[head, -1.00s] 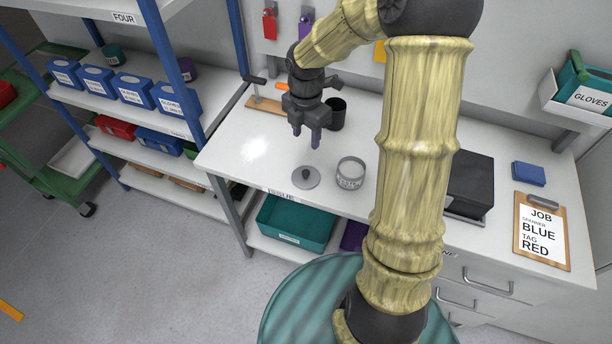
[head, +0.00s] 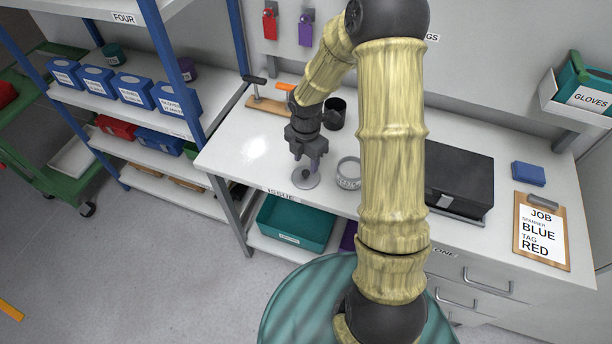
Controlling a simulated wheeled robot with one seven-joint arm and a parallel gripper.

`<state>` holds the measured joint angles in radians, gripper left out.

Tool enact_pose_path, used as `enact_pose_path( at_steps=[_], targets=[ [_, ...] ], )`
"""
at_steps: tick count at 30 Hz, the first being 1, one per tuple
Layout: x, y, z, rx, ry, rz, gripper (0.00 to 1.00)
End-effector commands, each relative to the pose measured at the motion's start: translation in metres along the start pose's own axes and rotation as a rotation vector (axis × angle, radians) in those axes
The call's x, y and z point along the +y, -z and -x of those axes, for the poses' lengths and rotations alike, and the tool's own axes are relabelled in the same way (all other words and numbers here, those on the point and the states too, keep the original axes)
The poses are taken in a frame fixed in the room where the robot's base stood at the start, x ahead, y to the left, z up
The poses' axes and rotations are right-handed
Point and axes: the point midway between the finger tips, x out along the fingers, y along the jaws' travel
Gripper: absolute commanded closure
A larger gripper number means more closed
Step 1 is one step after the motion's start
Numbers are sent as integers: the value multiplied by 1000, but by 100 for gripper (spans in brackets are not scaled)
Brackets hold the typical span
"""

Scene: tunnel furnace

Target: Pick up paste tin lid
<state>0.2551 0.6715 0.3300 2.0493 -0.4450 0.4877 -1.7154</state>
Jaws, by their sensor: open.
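The paste tin lid (head: 301,183) is a flat grey disc with a dark knob on top, lying on the white bench near its front edge. My gripper (head: 306,167) points down just over the lid, with its fingers spread and the knob close below or between them. I cannot tell whether a finger touches the knob. The open paste tin (head: 348,174), a grey labelled can, stands just right of the lid. My gripper hides part of the lid's back side.
A black cup (head: 335,113) stands behind my gripper. A wooden rack (head: 268,106) with handled tools is at the back left. A black case (head: 459,178), a blue block (head: 528,173) and a job clipboard (head: 541,230) lie to the right. The bench left of the lid is clear.

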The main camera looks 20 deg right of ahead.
Motion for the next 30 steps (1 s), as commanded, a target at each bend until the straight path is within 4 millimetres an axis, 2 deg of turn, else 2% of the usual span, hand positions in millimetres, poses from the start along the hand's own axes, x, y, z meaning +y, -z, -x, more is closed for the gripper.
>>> enact_pose_path(
  at_steps=[9, 12, 28, 30],
  targets=[
    [0, 3, -41, 3, 4, 2, 54],
    [0, 3, -49, 1, 3, 1, 54],
    [0, 2, -50, 1, 1, 0, 54],
    [0, 2, -50, 1, 1, 1, 66]
  ],
)
